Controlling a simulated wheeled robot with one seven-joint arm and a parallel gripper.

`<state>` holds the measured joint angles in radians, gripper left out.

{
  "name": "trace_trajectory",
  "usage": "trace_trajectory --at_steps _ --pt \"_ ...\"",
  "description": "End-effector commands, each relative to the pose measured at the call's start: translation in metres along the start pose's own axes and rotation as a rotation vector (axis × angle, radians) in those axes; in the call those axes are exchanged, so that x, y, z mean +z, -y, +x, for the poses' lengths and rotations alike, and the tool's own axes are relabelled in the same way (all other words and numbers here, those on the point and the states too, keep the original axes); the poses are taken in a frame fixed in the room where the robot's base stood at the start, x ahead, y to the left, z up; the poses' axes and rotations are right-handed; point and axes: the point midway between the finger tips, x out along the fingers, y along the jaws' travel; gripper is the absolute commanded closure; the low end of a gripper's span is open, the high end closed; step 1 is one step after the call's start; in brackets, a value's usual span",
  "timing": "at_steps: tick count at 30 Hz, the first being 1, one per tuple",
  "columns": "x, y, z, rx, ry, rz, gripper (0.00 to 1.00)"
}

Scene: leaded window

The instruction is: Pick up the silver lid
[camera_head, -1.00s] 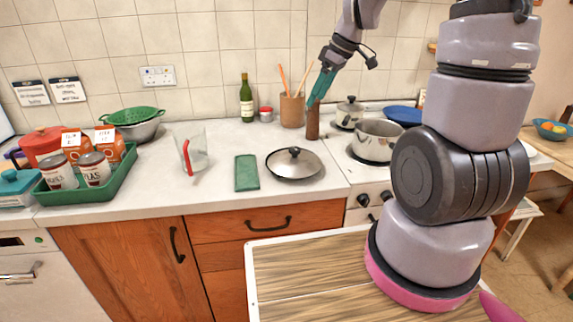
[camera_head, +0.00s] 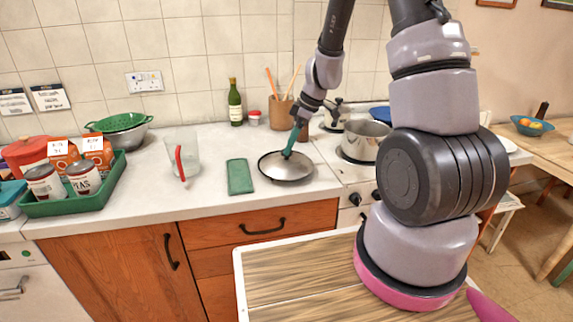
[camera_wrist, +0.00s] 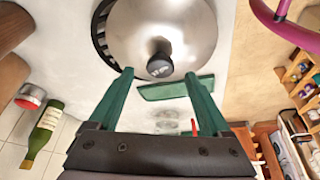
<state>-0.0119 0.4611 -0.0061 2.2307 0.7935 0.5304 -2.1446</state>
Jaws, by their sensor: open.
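The silver lid (camera_head: 281,168) lies on the white counter, a shallow dome with a dark rim and a dark knob. In the wrist view the lid (camera_wrist: 190,30) fills the top middle, and its black knob (camera_wrist: 159,62) stands out toward me. My gripper (camera_head: 287,154) is over the lid, its teal fingers hiding the knob in the head view. In the wrist view the fingers of my gripper (camera_wrist: 161,80) are apart, and the knob shows between and just beyond their tips. Nothing is held.
A green cloth-like slab (camera_head: 240,176) lies left of the lid, with a clear jug (camera_head: 184,150) beyond it. A utensil pot (camera_head: 280,112) stands behind. A steel saucepan (camera_head: 364,141) is on the stove to the right. The counter front is clear.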

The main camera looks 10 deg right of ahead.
Motion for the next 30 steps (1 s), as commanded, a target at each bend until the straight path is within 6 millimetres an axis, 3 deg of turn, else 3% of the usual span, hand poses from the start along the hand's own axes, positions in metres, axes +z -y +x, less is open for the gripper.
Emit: trace_trajectory --at_steps 5,13,14,18,20,30 --pt "0.001 0.0 0.022 -0.001 0.001 0.001 0.18" --pt "0.001 0.0 0.025 0.001 0.0 0.001 0.18" --pt "0.001 0.0 0.025 0.001 0.0 0.001 0.26" --pt "0.001 0.0 0.024 0.001 0.0 0.001 0.79" --pt "0.001 0.0 0.024 0.001 0.0 0.001 1.0" --pt "0.0 0.0 0.024 0.001 0.0 0.001 1.0"
